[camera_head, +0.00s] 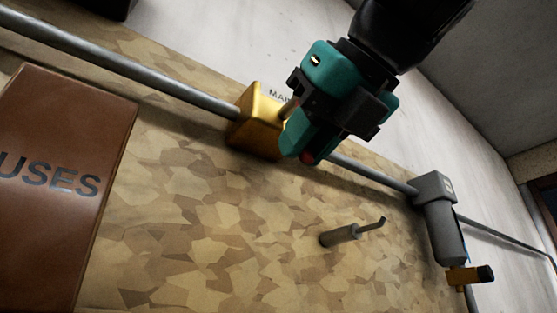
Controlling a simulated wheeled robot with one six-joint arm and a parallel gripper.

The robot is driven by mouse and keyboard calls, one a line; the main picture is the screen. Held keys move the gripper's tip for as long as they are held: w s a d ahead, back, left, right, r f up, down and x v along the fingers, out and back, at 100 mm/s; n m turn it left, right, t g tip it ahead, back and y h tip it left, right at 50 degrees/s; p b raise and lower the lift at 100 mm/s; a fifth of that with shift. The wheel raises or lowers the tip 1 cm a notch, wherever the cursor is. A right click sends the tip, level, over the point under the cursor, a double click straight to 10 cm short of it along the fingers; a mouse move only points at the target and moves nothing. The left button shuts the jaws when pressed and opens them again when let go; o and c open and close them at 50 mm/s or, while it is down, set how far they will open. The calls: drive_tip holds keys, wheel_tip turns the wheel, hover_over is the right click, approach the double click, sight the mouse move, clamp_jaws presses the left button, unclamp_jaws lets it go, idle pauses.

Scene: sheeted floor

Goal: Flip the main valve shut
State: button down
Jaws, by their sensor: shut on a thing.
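The main valve has a yellow brass body (259,120) set on a grey pipe, with a label partly reading "MA" on it. My gripper (302,148), teal and black, is just right of the body and overlaps it in the view. Its jaws are shut on the valve's handle, which is mostly hidden by the fingers. A small red end (307,158) of the handle shows at the fingertips. The handle's exact angle to the pipe cannot be told.
The grey pipe (160,82) runs across the patterned board (210,210). A brown box lettered "USES" (60,185) is at left. A grey hook (345,234) sticks out below the gripper. A grey fitting with a brass outlet (440,215) is at right.

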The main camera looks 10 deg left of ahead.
drive_tip(key=shift+r, duration=0.15)
idle(0.3)
drive_tip(key=c, duration=1)
unclamp_jaws()
drive_tip(key=shift+c, duration=0.2)
drive_tip(key=shift+s, duration=0.1)
